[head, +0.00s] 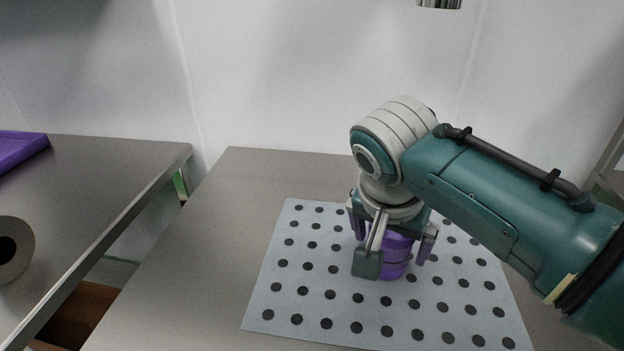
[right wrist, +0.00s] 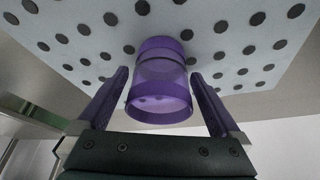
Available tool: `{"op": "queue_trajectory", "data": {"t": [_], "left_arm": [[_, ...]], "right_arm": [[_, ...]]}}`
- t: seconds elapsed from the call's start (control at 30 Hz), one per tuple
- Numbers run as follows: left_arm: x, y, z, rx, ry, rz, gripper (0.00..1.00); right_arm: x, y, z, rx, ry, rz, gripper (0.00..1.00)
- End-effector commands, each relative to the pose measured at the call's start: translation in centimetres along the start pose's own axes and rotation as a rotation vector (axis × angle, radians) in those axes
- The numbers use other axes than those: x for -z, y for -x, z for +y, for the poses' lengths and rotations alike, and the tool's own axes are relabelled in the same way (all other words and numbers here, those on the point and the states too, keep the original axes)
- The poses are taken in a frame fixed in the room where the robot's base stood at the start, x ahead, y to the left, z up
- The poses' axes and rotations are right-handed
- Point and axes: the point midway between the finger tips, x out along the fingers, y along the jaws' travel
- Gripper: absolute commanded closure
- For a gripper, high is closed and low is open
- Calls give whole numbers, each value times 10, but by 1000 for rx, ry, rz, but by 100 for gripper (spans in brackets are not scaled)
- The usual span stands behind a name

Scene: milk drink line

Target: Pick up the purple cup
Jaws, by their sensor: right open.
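The purple cup (head: 394,256) stands on the white mat with black dots (head: 300,265), partly hidden behind my right gripper in the head view. My right gripper (head: 396,252) comes down over the cup from above, with its purple fingers apart on either side of it. In the right wrist view the cup (right wrist: 160,85) shows whole between the two open fingers of my right gripper (right wrist: 162,95), with a visible gap at each side. My left gripper is not in view.
The mat lies on a grey table (head: 175,270). A second grey table (head: 110,190) stands at the left, across a gap. It bears a purple tray (head: 20,150) and a grey roll-shaped object (head: 24,250). The mat around the cup is clear.

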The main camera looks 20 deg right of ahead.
Motion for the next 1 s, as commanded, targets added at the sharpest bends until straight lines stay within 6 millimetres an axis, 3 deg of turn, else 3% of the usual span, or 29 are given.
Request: {"op": "queue_trajectory", "data": {"t": [0.07,0.73,1.0], "left_arm": [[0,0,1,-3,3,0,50],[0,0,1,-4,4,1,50],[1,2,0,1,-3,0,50]], "right_arm": [[0,0,0,0,0,0,5],[0,0,0,-1,1,0,80],[1,4,0,0,0,0,81]]}}
